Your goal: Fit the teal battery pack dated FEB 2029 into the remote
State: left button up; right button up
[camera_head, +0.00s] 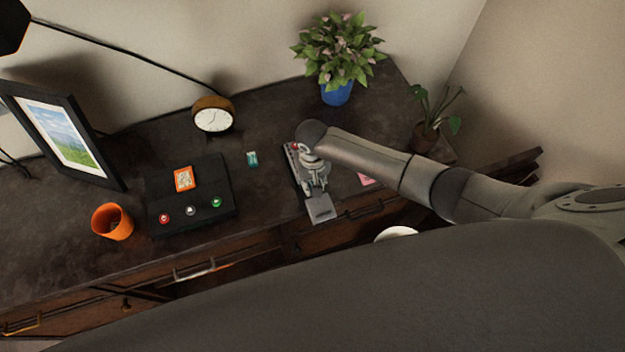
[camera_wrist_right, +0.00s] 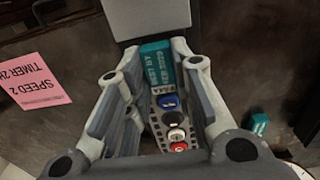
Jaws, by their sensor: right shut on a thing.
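The remote (camera_wrist_right: 172,118) lies on the dark desk with blue, black, white and red buttons on its face; in the head view it (camera_head: 291,160) is partly hidden by my right arm. A grey plate (camera_head: 321,209) is at its near end and also shows in the wrist view (camera_wrist_right: 147,17). My right gripper (camera_wrist_right: 156,58) is shut on a teal battery pack (camera_wrist_right: 157,62) at that end of the remote. Its upside-down print appears to include FEB 2029. I cannot tell whether it is seated. Another teal pack (camera_head: 252,159) lies left of the remote. My left gripper is out of view.
A black box (camera_head: 190,208) with coloured buttons and an orange cup (camera_head: 112,222) stand at left. A clock (camera_head: 213,118), picture frame (camera_head: 64,135) and potted plant (camera_head: 337,90) stand behind. A pink note (camera_wrist_right: 33,81) lies beside the remote. The desk's front edge is close.

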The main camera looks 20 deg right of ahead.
jog(key=shift+f+b, duration=0.6)
jog(key=shift+f, duration=0.4)
jog(key=o, duration=1.1)
jog(key=shift+c, duration=0.2)
jog(key=shift+r, duration=0.1)
notch_tip(320, 180, up, 12)
